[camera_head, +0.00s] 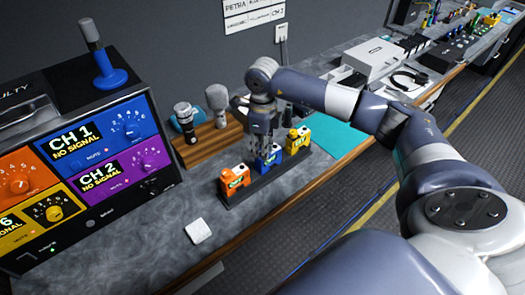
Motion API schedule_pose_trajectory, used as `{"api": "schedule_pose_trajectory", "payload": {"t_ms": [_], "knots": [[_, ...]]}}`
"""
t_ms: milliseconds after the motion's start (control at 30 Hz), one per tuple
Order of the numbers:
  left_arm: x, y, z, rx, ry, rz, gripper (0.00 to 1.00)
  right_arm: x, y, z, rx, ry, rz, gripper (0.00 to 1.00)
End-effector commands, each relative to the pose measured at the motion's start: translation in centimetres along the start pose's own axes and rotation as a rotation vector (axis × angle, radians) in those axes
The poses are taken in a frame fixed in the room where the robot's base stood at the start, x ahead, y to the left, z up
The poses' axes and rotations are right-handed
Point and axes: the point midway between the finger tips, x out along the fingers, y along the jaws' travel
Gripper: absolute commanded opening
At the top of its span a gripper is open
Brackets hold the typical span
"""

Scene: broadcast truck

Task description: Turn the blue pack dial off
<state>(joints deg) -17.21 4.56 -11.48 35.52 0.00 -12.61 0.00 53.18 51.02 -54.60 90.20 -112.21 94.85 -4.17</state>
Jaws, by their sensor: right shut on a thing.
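The blue pack (269,162) stands upright in the middle of a dark rack (243,190) on the counter, between an orange pack (233,181) and a yellow pack (298,139). My right gripper (264,147) points down from above onto the top of the blue pack. Its fingers are shut at the pack's top, on the dial there. The fingers hide the dial, so its position cannot be read. My left gripper is out of view.
A wooden block holding microphones (208,142) stands just behind the packs. A receiver unit with coloured panels (103,152) is at the left. A small white square (198,231) lies in front, with bare counter around it. A teal mat (335,137) lies right of the rack.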

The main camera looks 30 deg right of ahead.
Motion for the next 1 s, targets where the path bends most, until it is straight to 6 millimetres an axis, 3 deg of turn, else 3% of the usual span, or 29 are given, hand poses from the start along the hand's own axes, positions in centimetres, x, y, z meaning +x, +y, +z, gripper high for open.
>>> {"api": "schedule_pose_trajectory", "payload": {"t_ms": [600,633,700,1000], "knots": [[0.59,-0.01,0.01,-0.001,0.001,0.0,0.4,-0.05,-0.01,-0.01,-0.051,0.0,-0.001,0.0],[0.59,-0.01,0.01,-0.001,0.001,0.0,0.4,-0.05,-0.02,-0.01,-0.05,0.0,-0.001,0.27],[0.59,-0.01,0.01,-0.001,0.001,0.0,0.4,-0.04,-0.02,-0.02,-0.05,0.0,0.0,0.42],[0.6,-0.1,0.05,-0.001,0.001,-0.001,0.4,-0.04,-0.01,-0.02,-0.05,0.001,0.0,0.42]]}}
